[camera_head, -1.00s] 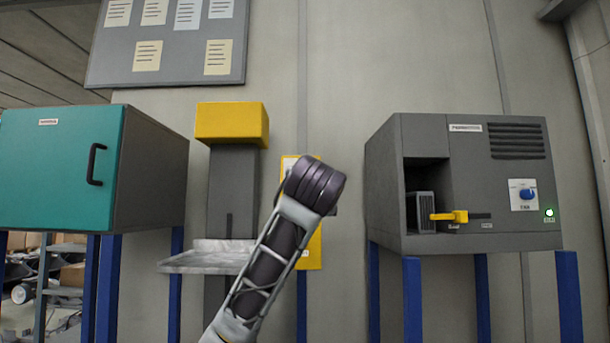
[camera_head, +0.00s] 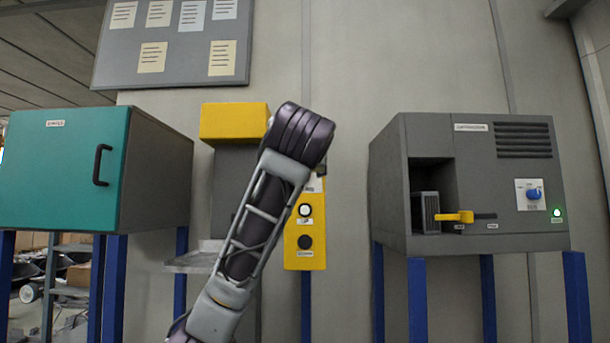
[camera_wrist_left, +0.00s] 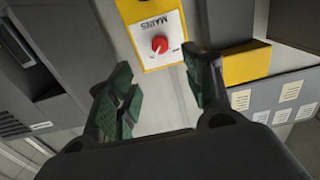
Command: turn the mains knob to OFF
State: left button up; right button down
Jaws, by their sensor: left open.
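The red mains knob (camera_wrist_left: 159,44) sits on a white plate (camera_wrist_left: 148,58) marked MAINS, seen upside down in the left wrist view. The plate is on a yellow panel (camera_wrist_left: 133,10). A small mark beside the knob is too blurred to read, and I cannot tell the knob's setting. My left gripper (camera_wrist_left: 158,82) is open and empty, its green-padded fingers apart from the knob, which shows beyond and between them. In the head view my arm covers the knob; the yellow panel's (camera_head: 291,262) lower part shows. My right gripper is not in view.
The panel has a white button (camera_head: 305,210) and a dark button (camera_head: 305,242). A yellow-topped grey press (camera_head: 229,122) stands left of it. A teal-doored cabinet (camera_head: 62,170) is farther left. A grey machine with a blue knob (camera_head: 534,194) and lit green lamp (camera_head: 556,212) stands right.

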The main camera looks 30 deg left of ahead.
pick_arm(q)
jog(key=p+x, duration=0.4)
jog(key=x, duration=0.9)
jog(key=shift+w+p, duration=0.3)
jog(key=shift+w, duration=0.05)
jog(key=shift+a, duration=0.1)
jog(key=c, duration=1)
